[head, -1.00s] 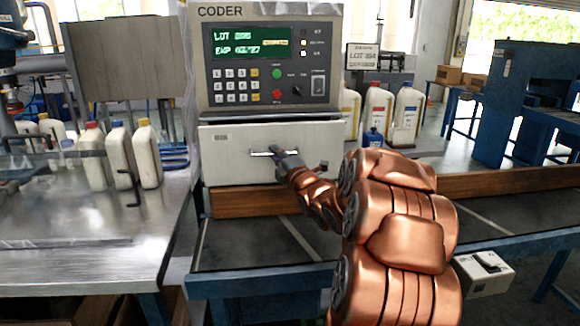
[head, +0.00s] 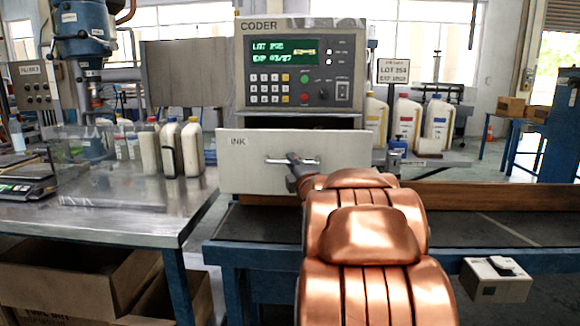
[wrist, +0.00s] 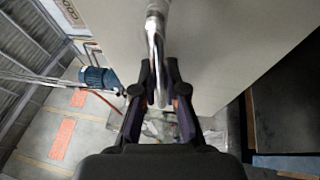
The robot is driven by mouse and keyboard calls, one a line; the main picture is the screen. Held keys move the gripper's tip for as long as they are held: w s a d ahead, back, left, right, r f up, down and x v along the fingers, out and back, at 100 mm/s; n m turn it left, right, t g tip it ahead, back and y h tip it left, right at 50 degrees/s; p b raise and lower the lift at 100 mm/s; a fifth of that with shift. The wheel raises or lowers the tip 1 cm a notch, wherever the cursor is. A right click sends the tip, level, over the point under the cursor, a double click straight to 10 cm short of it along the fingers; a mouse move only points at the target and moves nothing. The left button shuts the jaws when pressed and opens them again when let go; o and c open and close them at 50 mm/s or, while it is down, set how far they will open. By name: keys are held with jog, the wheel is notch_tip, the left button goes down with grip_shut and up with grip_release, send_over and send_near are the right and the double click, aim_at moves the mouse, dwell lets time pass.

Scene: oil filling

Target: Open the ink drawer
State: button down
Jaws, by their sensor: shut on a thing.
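The ink drawer (head: 245,165) is the pale panel marked INK, under the coder's (head: 300,65) screen and keypad. It stands forward of the coder body, with a dark gap above its top edge. Its metal bar handle (head: 311,161) runs across the middle of the front. My gripper (head: 293,160) is at the handle, mostly hidden behind my copper arm. In the wrist view, my gripper (wrist: 158,98) has its dark fingers closed around the shiny handle bar (wrist: 154,45), with the pale drawer front beside it.
A steel table (head: 130,215) with several bottles (head: 192,148) stands to the left. A conveyor (head: 480,228) runs below and to the right. Several jugs (head: 407,120) stand behind the coder on the right. A small white box (head: 497,280) is at the lower right.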

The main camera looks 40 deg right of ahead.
jog(key=shift+s+a, duration=0.1)
jog(key=shift+a, duration=0.15)
jog(key=c, duration=1.2)
grip_release()
jog(key=shift+s, duration=0.15)
jog(key=v, duration=0.7)
jog(key=shift+s, duration=0.15)
